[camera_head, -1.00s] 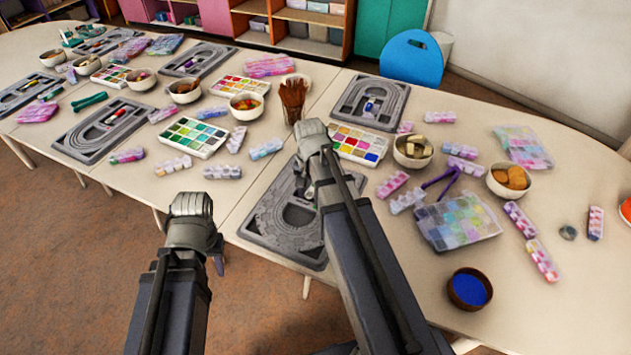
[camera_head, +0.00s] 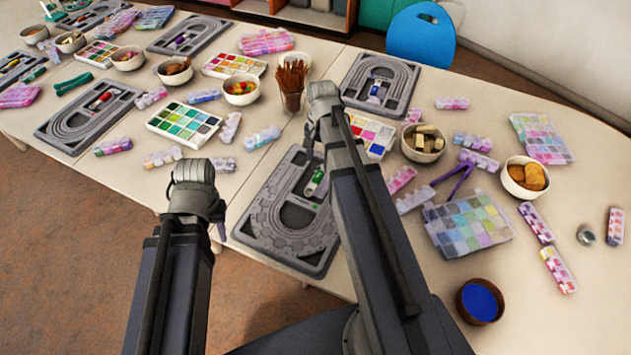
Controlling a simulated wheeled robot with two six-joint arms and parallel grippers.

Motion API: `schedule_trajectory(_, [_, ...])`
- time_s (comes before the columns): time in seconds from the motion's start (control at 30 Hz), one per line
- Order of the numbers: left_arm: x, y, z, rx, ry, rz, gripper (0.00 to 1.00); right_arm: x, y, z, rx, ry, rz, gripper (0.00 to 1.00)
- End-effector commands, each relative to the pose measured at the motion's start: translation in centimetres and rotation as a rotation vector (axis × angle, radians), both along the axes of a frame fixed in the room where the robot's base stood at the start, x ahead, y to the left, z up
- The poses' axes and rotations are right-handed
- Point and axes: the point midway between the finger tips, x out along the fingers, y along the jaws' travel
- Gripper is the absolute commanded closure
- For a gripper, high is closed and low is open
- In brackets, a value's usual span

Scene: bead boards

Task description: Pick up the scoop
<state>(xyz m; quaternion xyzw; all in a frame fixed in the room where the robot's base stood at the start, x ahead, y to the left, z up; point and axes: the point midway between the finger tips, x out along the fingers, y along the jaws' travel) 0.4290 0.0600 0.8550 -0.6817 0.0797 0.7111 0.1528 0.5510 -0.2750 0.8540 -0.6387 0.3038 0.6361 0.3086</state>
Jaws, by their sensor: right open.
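A small green and white tool (camera_head: 315,182), which may be the scoop, lies on the nearest grey bead board (camera_head: 280,246). Its shape is too small to be sure of. My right gripper (camera_head: 310,150) is above the board's far end, just beyond the green tool and apart from it; its jaws point down and are open. My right forearm covers the board's right side. My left gripper (camera_head: 217,228) hangs at the table's front edge, left of the board; its jaws are mostly hidden behind its wrist.
A glass of brown sticks (camera_head: 292,101) stands just beyond my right gripper. A paint-like bead palette (camera_head: 372,136) and a bowl of pale blocks (camera_head: 423,143) are to its right. Purple tweezers (camera_head: 455,180) and a bead case (camera_head: 467,226) lie further right. Bare table shows left of the board.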

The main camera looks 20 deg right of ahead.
Motion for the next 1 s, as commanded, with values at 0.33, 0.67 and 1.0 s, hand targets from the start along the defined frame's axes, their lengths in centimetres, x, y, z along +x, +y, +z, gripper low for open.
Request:
schedule_trajectory(0.33, [0.0, 0.0, -2.0, 0.000, 0.000, 0.000, 0.62, 0.0, 0.1, -2.0, 0.000, 0.000, 0.000, 0.36])
schedule_trajectory(0.67, [0.0, 0.0, -4.6, 0.000, 0.000, 0.000, 0.62, 0.0, 0.3, -4.6, 0.000, 0.000, 0.000, 0.36])
schedule_trajectory(1.0, [0.0, 0.0, -7.3, 0.000, 0.000, -0.001, 0.62, 0.0, 0.4, -7.3, 0.000, 0.000, 0.000, 0.36])
